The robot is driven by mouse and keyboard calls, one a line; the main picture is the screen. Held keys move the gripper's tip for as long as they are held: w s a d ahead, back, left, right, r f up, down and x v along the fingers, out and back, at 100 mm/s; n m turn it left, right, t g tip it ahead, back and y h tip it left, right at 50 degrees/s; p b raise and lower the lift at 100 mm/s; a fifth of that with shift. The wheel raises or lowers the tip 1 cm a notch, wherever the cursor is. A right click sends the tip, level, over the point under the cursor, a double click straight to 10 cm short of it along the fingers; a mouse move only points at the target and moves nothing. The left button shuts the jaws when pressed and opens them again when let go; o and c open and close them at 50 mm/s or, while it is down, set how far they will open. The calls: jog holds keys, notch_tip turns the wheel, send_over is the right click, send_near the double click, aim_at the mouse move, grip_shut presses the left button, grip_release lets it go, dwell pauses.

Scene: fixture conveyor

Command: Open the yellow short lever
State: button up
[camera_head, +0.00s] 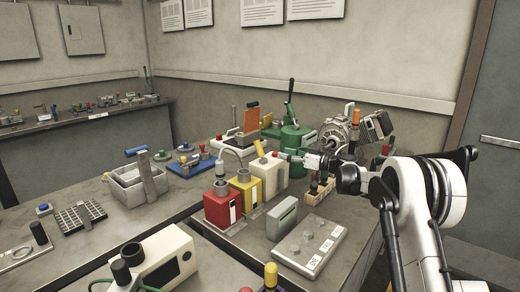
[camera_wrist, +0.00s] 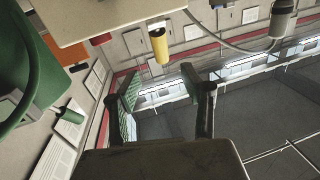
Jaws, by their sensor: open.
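The yellow short lever (camera_head: 259,147) sticks up tilted from the top of a cream box (camera_head: 270,177) in the middle of the bench. In the wrist view the lever (camera_wrist: 159,45) hangs from the edge of the cream box (camera_wrist: 110,18), as the picture is turned over. My gripper (camera_head: 286,157) is just right of the lever and box top in the head view. In the wrist view my gripper (camera_wrist: 160,78) has its two fingers apart and nothing between them. The lever lies just beyond the fingertips, roughly in line with the gap. I see no contact.
A yellow box (camera_head: 244,187) and a red box (camera_head: 222,205) stand left of the cream box. A green device (camera_head: 292,138) with an upright lever is behind. An orange lever (camera_head: 251,119) rises behind left. A grey panel (camera_head: 306,246) lies in front.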

aim_at(260, 148)
jog(key=x, duration=1.2)
jog(key=shift+a, duration=0.2)
jog(key=shift+c, duration=0.5)
grip_shut()
jog(key=shift+w+d, duration=0.1)
